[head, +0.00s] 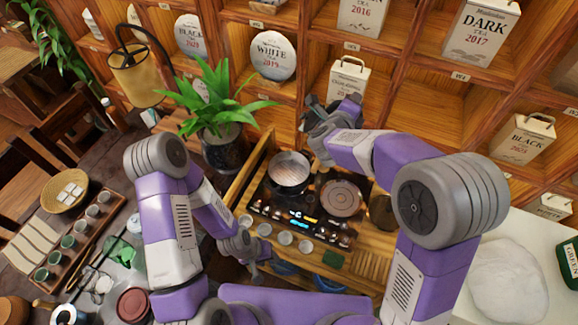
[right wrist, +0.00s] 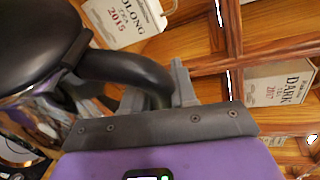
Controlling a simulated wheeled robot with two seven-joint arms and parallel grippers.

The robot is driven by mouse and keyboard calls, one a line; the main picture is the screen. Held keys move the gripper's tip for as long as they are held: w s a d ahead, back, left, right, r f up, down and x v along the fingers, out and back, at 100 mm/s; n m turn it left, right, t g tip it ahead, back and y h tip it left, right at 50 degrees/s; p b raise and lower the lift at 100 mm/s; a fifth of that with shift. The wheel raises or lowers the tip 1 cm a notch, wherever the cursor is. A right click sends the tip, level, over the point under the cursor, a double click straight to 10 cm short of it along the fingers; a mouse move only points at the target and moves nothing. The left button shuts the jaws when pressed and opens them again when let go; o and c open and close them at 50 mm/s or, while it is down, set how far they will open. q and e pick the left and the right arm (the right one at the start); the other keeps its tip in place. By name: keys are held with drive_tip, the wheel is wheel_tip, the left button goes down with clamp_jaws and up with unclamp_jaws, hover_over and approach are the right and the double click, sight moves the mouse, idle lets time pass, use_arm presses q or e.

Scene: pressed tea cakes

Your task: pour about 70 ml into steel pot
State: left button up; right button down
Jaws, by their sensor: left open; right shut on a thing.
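My right gripper (head: 320,118) is raised above the back of the tea stand, behind and right of the round pot. In the right wrist view it is shut on the black curved handle of a kettle (right wrist: 125,66). The kettle's dark body and a shiny metal part fill that view's left side; its spout is not visible. In the head view the kettle is mostly hidden by the gripper. A round pot with a pale metallic top (head: 289,168), seemingly the steel pot, stands on the stand's left side. I cannot see its contents. My left gripper (head: 258,254) is open and empty near the stand's front left.
A round brownish disc (head: 341,197) lies right of the pot. Several small cups (head: 285,238) line the stand's front. A potted plant (head: 222,140) stands left, and wooden shelves with tea packages (head: 348,82) rise behind. A dark jar (head: 382,212) stands at the right.

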drive_tip(key=shift+w+d+r, duration=0.1)
idle(0.7)
drive_tip(key=shift+a+f+n+p, duration=0.2)
drive_tip(key=shift+a+n+p, duration=0.1)
drive_tip(key=shift+p, duration=0.1)
idle(0.5)
drive_tip(key=shift+w+d, duration=0.1)
drive_tip(key=shift+d, duration=0.35)
drive_tip(key=shift+w+f, duration=0.1)
idle(0.4)
